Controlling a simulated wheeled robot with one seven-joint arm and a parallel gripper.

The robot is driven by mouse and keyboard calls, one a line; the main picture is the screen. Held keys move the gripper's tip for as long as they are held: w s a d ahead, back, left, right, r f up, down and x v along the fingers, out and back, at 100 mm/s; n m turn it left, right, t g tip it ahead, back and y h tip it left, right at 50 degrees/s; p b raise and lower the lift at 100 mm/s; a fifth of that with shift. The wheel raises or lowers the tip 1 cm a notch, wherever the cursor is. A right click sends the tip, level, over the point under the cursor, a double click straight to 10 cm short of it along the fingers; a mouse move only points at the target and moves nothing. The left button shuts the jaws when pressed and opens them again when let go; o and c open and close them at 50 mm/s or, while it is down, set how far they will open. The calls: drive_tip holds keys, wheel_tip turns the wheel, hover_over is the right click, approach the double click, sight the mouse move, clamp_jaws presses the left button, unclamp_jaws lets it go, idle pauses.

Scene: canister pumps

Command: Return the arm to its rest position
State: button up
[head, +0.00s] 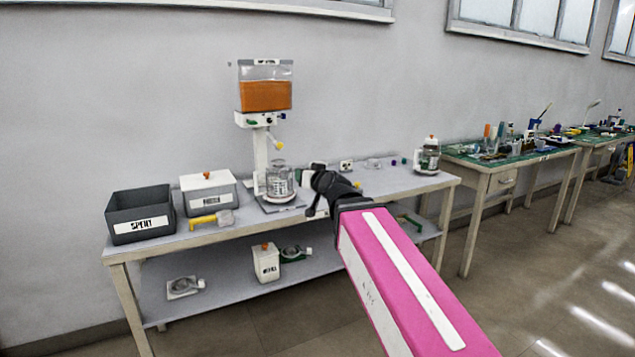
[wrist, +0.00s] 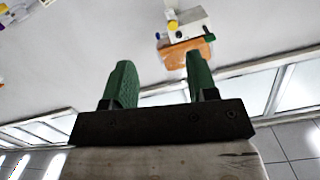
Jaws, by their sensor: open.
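My arm (head: 400,285), a pink and white link with a dark wrist, reaches from the lower right toward the workbench in the head view. Its dark end overlaps the middle of the bench, and the fingers are not clear there. In the wrist view my gripper (wrist: 158,85) shows two green fingers spread apart with nothing between them. Beyond the fingers is the pump unit with its orange-filled tank (wrist: 187,55), seen upside down. The same tank (head: 265,95) stands above the bench in the head view.
On the bench (head: 385,183) are a grey SPENT bin (head: 140,215), a white lidded box (head: 208,195), a glass jar (head: 280,180) below the tank, and another jar (head: 428,157) at the right end. Green-topped tables (head: 500,160) stand farther right.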

drive_tip(key=s+d+f+g+h, duration=0.2)
drive_tip(key=d+f+g, duration=0.25)
drive_tip(key=f, duration=0.75)
drive_tip(key=s+d+f+g+h, duration=0.1)
drive_tip(key=d+f+g+h, duration=0.3)
drive_tip(key=f, duration=0.8)
drive_tip(key=s+d+f+m+g, duration=0.1)
drive_tip(key=s+d+f+g, duration=0.2)
drive_tip(key=s+d+f, duration=0.3)
drive_tip(key=s+d+f+m+g+h, duration=0.1)
drive_tip(key=s+d+f+m+g, duration=0.1)
drive_tip(key=s+d+f, duration=0.4)
wheel_tip(320, 180, down, 5)
drive_tip(key=shift+s+d+f+g+h, duration=0.2)
drive_tip(key=shift+d+g+h, duration=0.1)
drive_tip(key=shift+d+g, duration=0.45)
